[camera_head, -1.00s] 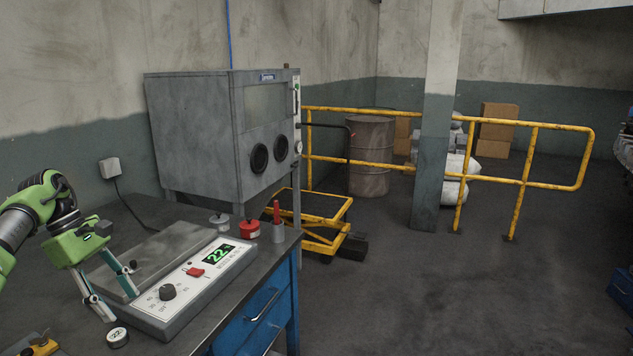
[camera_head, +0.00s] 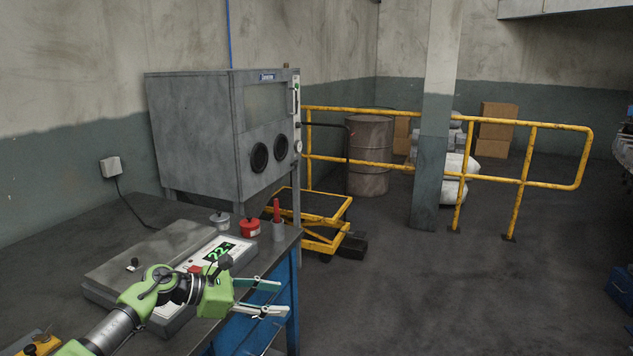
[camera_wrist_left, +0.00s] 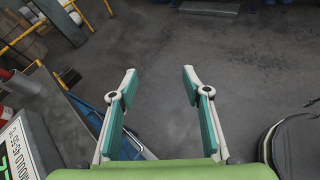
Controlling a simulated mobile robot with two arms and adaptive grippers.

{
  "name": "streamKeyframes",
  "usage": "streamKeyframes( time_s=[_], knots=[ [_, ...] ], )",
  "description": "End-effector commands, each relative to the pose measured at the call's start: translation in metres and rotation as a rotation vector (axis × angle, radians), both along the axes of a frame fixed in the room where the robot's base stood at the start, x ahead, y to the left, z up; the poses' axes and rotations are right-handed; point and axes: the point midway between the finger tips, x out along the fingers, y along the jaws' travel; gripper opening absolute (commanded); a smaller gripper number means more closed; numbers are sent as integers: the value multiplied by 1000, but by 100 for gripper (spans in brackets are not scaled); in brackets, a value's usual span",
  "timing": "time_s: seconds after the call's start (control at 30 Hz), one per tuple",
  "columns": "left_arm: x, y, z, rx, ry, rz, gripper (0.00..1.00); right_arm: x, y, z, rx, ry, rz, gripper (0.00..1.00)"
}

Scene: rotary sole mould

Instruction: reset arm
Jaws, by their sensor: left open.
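My left gripper (camera_head: 281,297) is open, its two green-and-grey fingers apart and pointing right, past the front edge of the workbench. In the left wrist view the open fingers (camera_wrist_left: 159,75) have nothing between them, only grey floor beyond. My green left arm crosses in front of the grey heater box (camera_head: 140,257) and hides part of its control panel. The panel's green display (camera_head: 217,252) stays in sight and reads about 22. My right gripper is not in view.
A grey cabinet (camera_head: 195,130) with two round ports stands behind the bench. A red pot (camera_head: 250,228) and a grey cup (camera_head: 279,232) holding a red stick sit at the bench's right corner. Yellow railings (camera_head: 400,167) stand beyond.

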Motion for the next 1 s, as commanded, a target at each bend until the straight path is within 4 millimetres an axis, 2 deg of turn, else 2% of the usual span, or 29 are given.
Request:
streamKeyframes(
  time_s=[0.03, 0.1, 0.2, 0.27, 0.37, 0.43, 0.57, 0.67, 0.77, 0.8, 0.87, 0.9, 1.0],
  knots=[
    [-5, -29, 2, -136, 33, 57, 44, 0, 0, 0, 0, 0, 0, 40],
    [-7, -54, 15, -329, 92, 159, 44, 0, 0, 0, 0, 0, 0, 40],
    [-11, -71, 31, -609, 212, 315, 44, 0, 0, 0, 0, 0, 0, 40],
    [-14, -70, 38, -776, 301, 416, 44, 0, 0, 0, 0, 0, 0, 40],
    [-21, -54, 39, -1051, 473, 595, 44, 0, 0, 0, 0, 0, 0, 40],
    [-29, -34, 30, -1235, 604, 730, 44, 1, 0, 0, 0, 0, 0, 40],
    [-55, 10, -5, -1561, 863, 1000, 44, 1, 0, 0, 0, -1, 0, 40],
    [-90, 45, -46, -1788, 1064, 1230, 44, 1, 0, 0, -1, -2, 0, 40],
    [-140, 73, -92, -1992, 1253, 1483, 44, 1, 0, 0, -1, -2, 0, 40],
    [-164, 82, -110, -2063, 1322, 1591, 44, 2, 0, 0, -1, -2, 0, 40],
    [-200, 92, -133, -2156, 1410, 1745, 44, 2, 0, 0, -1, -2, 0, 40],
    [-223, 96, -145, 2095, -1386, -1750, 44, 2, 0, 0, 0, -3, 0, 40],
    [-274, 102, -167, 1897, -1276, -1695, 44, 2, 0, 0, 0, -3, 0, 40]
  ],
)
